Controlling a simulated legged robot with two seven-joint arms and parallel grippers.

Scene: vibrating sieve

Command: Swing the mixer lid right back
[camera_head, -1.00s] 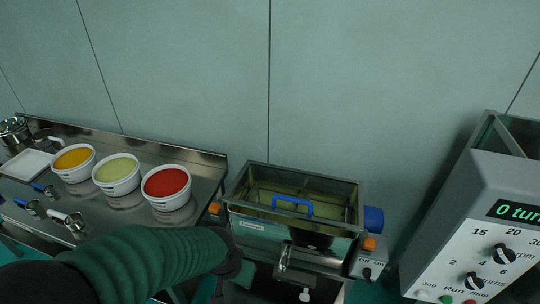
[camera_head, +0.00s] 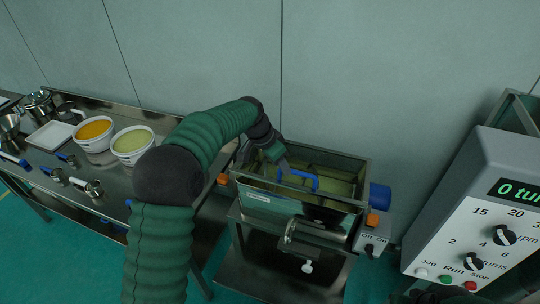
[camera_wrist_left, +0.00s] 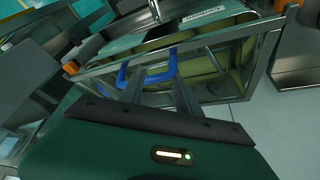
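The mixer (camera_head: 290,205) is a steel trough in the middle of the head view, also seen in the left wrist view (camera_wrist_left: 215,90). Its lid seems to lie down over the trough; its see-through surface makes its edges hard to tell. A blue lid handle (camera_head: 300,179) stands near the front side. My left gripper (camera_head: 283,163) is at the left end of this handle. In the left wrist view its two fingers (camera_wrist_left: 160,82) are apart, with the blue handle (camera_wrist_left: 150,70) just beyond or between them; contact cannot be told. My right gripper is not in view.
A steel table (camera_head: 110,185) at left carries an orange-filled tub (camera_head: 94,130), a green-filled tub (camera_head: 132,142) and small metal vessels. A grey control box (camera_head: 470,215) stands at right. A blue motor end (camera_head: 380,197) juts from the mixer's right side. The wall is behind.

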